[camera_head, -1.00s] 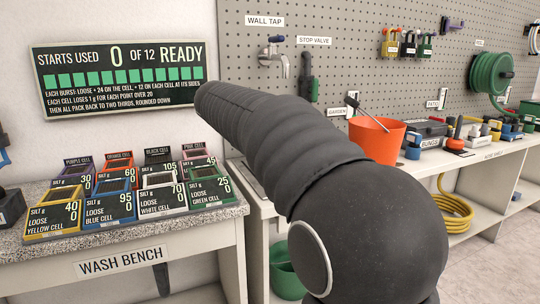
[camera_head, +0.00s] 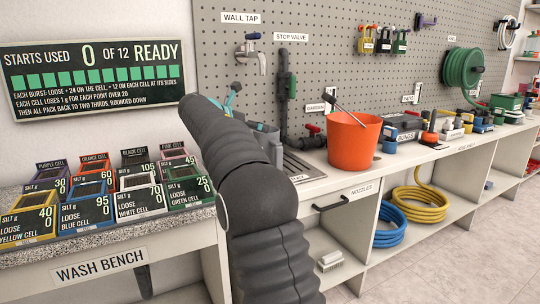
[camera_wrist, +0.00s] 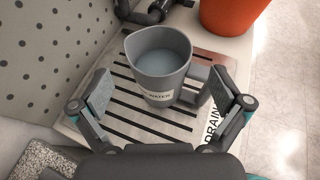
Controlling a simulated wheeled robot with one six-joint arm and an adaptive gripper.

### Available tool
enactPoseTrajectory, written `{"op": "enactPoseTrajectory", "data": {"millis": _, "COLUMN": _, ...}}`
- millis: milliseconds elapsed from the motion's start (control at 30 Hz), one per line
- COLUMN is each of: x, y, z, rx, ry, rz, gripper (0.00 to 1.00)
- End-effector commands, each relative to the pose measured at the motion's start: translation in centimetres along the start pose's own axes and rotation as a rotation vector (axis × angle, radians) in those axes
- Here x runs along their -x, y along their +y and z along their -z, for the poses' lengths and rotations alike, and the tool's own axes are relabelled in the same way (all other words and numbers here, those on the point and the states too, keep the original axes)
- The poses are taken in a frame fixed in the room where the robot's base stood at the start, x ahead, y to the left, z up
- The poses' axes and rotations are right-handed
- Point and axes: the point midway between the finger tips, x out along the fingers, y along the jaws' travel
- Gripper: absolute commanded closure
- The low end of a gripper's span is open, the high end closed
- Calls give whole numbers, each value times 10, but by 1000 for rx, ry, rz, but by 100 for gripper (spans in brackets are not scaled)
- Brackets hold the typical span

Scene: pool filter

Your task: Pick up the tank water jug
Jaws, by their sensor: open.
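The tank water jug (camera_wrist: 160,75) is a grey open-topped jug with a white label, a handle on its right side and water inside. It stands upright on the slatted drain tray (camera_wrist: 112,112) in the wrist view. My gripper (camera_wrist: 166,98) is open, with one finger to the left of the jug and the other by the handle on the right. The fingers look nearer to the camera than the jug, and I cannot tell whether either touches it. In the head view the jug (camera_head: 276,150) is mostly hidden behind my arm.
An orange bucket (camera_head: 352,143) stands close to the right of the drain tray. The wall tap (camera_head: 249,48) and a dark pipe with the stop valve (camera_head: 287,85) are behind. The wash bench (camera_head: 110,262) with several cell boxes is at left. Coiled hoses lie on the lower shelf.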

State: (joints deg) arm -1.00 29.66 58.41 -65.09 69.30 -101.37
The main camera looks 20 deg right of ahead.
Motion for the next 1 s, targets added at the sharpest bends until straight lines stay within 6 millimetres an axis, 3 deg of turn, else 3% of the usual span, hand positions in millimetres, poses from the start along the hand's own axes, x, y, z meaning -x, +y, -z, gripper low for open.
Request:
{"op": "enactPoseTrajectory", "data": {"millis": 367, "x": -25, "y": 0, "z": 3, "rx": -1, "ry": 1, "rz": 1, "gripper": 0}}
{"op": "enactPoseTrajectory", "data": {"millis": 667, "x": -63, "y": 1, "z": 7, "rx": -3, "ry": 1, "rz": 0, "gripper": 0}}
{"op": "enactPoseTrajectory", "data": {"millis": 900, "x": -66, "y": 1, "z": 7, "rx": -2, "ry": 1, "rz": -2, "gripper": 0}}
{"op": "enactPoseTrajectory", "data": {"millis": 1000, "x": -65, "y": 1, "z": 7, "rx": -2, "ry": 1, "rz": -2, "gripper": 22}}
